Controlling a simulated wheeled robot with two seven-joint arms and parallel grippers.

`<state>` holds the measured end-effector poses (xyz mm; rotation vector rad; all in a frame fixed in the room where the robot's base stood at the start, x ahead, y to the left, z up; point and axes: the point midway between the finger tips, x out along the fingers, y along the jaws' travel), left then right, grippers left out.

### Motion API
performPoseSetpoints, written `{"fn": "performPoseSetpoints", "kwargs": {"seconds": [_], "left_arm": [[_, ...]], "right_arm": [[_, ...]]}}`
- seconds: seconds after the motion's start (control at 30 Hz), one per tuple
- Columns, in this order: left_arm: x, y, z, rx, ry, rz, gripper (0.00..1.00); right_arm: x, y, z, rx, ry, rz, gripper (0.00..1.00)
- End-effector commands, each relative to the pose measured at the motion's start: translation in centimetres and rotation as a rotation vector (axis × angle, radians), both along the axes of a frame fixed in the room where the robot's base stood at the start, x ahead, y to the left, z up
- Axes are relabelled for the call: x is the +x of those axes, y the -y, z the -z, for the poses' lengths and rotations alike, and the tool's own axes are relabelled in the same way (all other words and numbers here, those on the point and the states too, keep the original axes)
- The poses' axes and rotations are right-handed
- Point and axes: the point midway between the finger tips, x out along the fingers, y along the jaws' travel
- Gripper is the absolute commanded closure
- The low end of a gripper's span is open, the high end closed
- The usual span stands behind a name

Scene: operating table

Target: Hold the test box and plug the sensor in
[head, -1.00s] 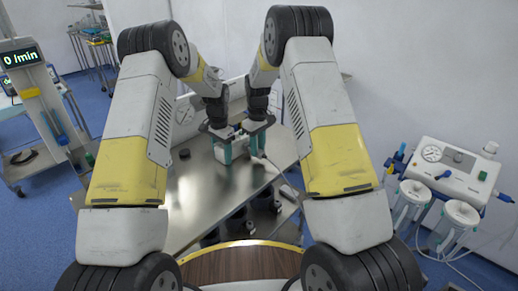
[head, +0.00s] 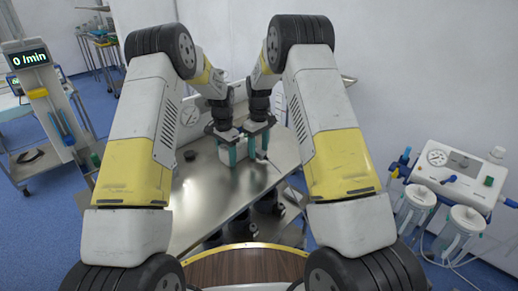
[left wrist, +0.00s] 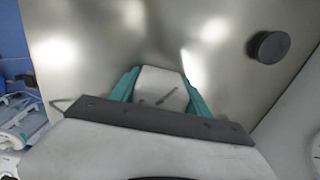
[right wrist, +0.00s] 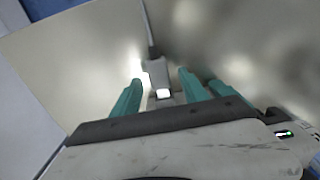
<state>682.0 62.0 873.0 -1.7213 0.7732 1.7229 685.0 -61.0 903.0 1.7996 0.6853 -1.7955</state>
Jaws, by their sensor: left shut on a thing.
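The pale test box (head: 229,153) stands on the metal table. In the left wrist view the box (left wrist: 160,88) sits between the teal fingers of my left gripper (left wrist: 161,92), which is shut on it. My right gripper (right wrist: 160,85) is beside the left one, with its fingers pointing down. In the right wrist view the grey sensor plug (right wrist: 157,73) with its cable lies between the right fingers, with a narrow gap on each side, so this gripper looks open. The contact between plug and box is partly hidden, so I cannot tell how far in it sits.
The metal table (head: 205,200) is mostly clear in front of the grippers. A black round knob (left wrist: 268,46) lies on it, to the left in the head view. A wall unit with a gauge and jars (head: 450,178) is at the right. A trolley (head: 40,160) is at the left.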

Motion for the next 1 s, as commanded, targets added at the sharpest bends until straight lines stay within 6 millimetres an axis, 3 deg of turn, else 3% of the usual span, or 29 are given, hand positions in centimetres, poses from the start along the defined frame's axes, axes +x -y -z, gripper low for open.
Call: {"fn": "performPoseSetpoints", "kwargs": {"seconds": [0.27,0.73,1.0], "left_arm": [[0.1,-0.1,0.0,0.000,0.001,-0.002,1.00],[0.1,-0.1,-0.1,0.001,0.002,-0.002,1.00],[0.1,-0.1,-0.1,0.001,0.002,-0.002,1.00]], "right_arm": [[0.0,0.0,-1.5,0.001,0.001,0.000,0.48],[0.1,0.0,-10.6,0.001,0.002,0.001,0.48],[0.0,0.0,-12.0,0.000,-0.001,0.000,0.48]]}}
